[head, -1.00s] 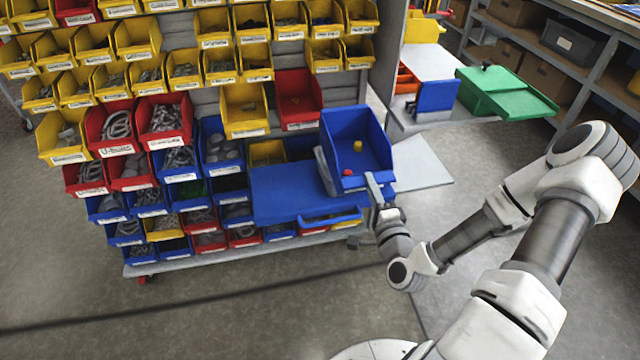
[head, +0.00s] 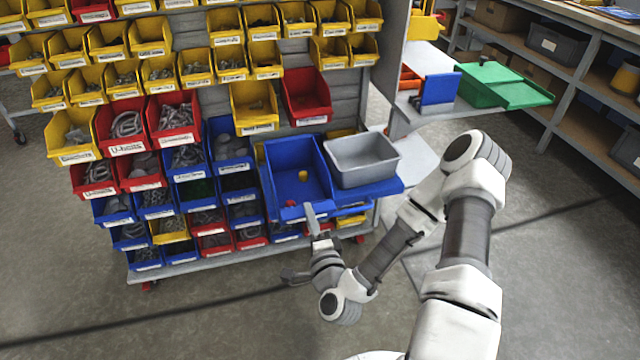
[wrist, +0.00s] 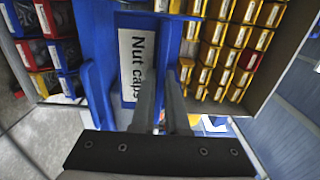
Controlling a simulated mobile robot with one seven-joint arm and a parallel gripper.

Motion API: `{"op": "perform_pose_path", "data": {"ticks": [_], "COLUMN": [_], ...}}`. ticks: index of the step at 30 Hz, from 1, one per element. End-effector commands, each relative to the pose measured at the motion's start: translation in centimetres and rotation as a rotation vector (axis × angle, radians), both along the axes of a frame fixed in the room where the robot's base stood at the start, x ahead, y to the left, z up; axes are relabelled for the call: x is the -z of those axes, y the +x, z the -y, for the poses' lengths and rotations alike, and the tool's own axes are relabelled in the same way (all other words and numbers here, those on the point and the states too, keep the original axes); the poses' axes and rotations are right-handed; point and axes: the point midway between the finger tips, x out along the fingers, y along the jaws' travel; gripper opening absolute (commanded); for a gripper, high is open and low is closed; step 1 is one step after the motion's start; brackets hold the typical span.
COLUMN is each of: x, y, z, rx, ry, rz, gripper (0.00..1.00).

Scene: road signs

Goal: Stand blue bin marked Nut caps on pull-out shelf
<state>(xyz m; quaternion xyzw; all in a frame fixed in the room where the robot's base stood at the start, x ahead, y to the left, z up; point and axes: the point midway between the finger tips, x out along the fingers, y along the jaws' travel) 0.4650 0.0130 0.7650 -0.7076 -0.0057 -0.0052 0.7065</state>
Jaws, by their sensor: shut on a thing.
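The blue bin marked Nut caps (head: 284,160) is at the left part of the blue pull-out shelf (head: 388,188), with a small yellow piece and a red piece inside. Whether its base touches the shelf cannot be told. My gripper (head: 311,214) is shut on its front edge from the near side. In the wrist view, the Nut caps label (wrist: 139,64) sits close beside my gripper fingers (wrist: 162,92). The bin hides the left part of the shelf.
A grey tub (head: 362,163) stands on the shelf just right of the bin. The rack behind holds rows of yellow, red and blue bins. A green box (head: 490,88) and a small blue panel (head: 438,90) are on a side surface at the right.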

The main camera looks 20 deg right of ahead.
Motion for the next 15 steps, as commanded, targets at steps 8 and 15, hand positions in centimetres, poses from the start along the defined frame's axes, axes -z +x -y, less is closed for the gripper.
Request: {"op": "perform_pose_path", "data": {"ticks": [8, 15], "x": [3.7, 3.8], "y": [-3.7, -2.6], "z": [-0.3, -0.4], "rx": [-0.001, -0.008], "ry": [0.002, -0.007], "rz": [-0.009, -0.010], "gripper": [0.00, 0.00]}}
